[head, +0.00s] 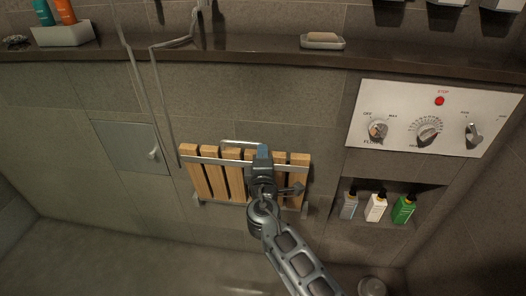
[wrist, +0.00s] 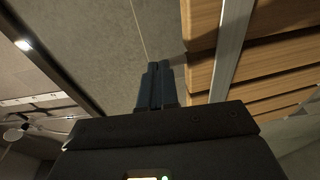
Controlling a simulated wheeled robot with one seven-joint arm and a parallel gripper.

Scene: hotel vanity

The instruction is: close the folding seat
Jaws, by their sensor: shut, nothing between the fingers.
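The folding seat (head: 210,175), with several wooden slats and metal cross bars, is on the tiled wall in the middle of the head view. Its slats look raised close to the wall; I cannot tell whether it lies flush. My gripper (head: 263,150) is in front of the seat, right of its middle, and hides some slats. In the wrist view the slats (wrist: 260,60) fill the right side. My gripper's dark fingers (wrist: 156,85) are together and empty, just left of the slats. I cannot tell whether they touch the seat.
A ledge (head: 240,48) with a soap dish (head: 322,43) runs above. A control panel (head: 430,118) is at right, over a niche with several bottles (head: 375,207). A small wall door (head: 130,145) is left of the seat. The floor at left looks clear.

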